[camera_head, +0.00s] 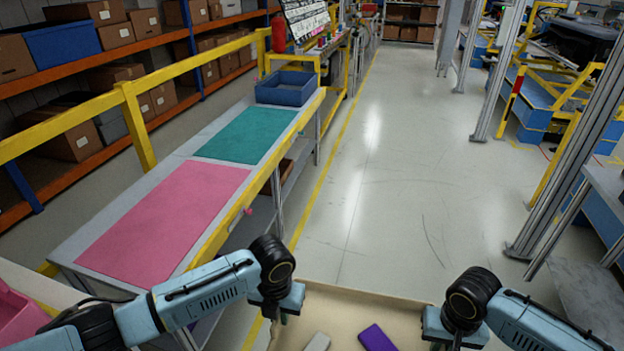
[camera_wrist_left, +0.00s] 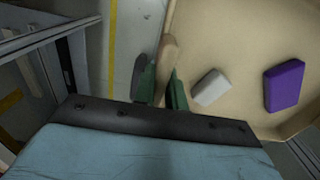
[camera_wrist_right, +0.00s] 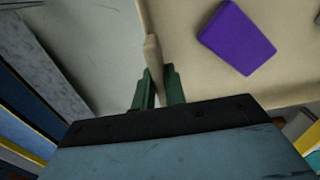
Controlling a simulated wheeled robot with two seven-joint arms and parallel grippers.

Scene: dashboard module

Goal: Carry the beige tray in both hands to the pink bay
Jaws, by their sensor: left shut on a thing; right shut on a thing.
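The beige tray (camera_head: 345,308) is held at the bottom of the head view, between my two arms. A purple block (camera_head: 377,338) and a light grey block (camera_head: 318,342) lie in it. My left gripper (camera_wrist_left: 164,85) is shut on the tray's left rim. My right gripper (camera_wrist_right: 158,85) is shut on the tray's right rim. The tray's near part is cut off in the head view. The pink bay (camera_head: 165,222) is a flat pink rectangle on the long grey bench, ahead and to the left of the tray, apart from it.
A teal rectangle (camera_head: 245,135) lies beyond the pink one, with a blue bin (camera_head: 286,87) past it. A yellow rail (camera_head: 222,232) runs along the bench's near side. Open floor (camera_head: 385,190) stretches ahead. Metal posts and a grey table (camera_head: 592,290) stand on the right.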

